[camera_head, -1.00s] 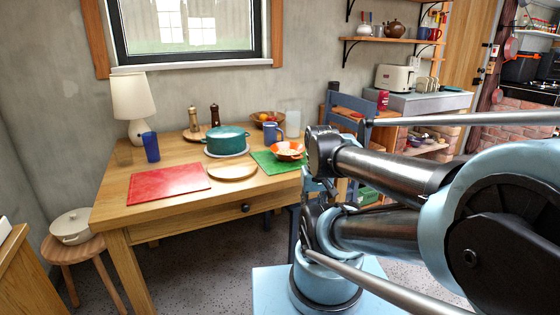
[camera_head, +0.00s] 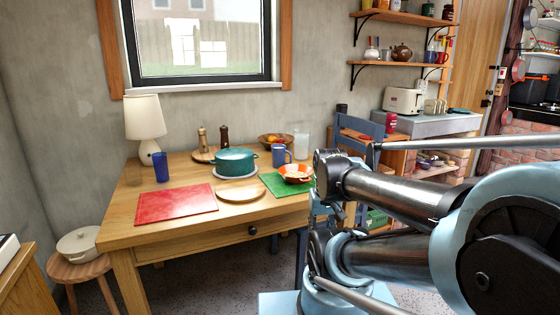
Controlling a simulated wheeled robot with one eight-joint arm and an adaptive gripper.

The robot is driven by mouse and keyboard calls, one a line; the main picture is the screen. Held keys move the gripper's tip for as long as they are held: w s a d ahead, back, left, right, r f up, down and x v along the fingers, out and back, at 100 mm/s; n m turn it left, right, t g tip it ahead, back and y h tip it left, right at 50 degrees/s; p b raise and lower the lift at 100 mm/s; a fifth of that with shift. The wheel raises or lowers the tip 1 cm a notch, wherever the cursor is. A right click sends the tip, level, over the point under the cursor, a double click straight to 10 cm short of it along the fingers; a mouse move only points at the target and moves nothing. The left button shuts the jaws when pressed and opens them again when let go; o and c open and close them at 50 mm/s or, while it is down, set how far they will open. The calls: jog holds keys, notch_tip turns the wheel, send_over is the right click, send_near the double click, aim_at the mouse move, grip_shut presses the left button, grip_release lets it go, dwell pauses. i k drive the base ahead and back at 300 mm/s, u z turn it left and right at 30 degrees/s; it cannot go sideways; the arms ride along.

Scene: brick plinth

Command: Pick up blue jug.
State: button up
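A blue jug (camera_head: 279,155) with a handle stands upright on the wooden table (camera_head: 135,205), towards the back right. It is behind the green mat and to the right of the teal pot. A plain blue cup (camera_head: 160,167) stands at the table's left, near the lamp. My arm fills the right of the view, with its dark joints in front of the table's right end. I cannot make out my gripper's fingers in this view.
A teal pot (camera_head: 236,161), red board (camera_head: 176,203), wooden plate (camera_head: 240,193) and orange bowl (camera_head: 296,173) on a green mat (camera_head: 280,187) share the table. A lamp (camera_head: 146,122) stands at its back left. A blue chair (camera_head: 350,123) is at its right end.

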aim_at(279, 152)
jog(key=u, duration=1.5)
jog(key=k, duration=0.85)
jog(key=z, duration=2)
jog(key=i, duration=1)
jog(key=u, duration=0.05)
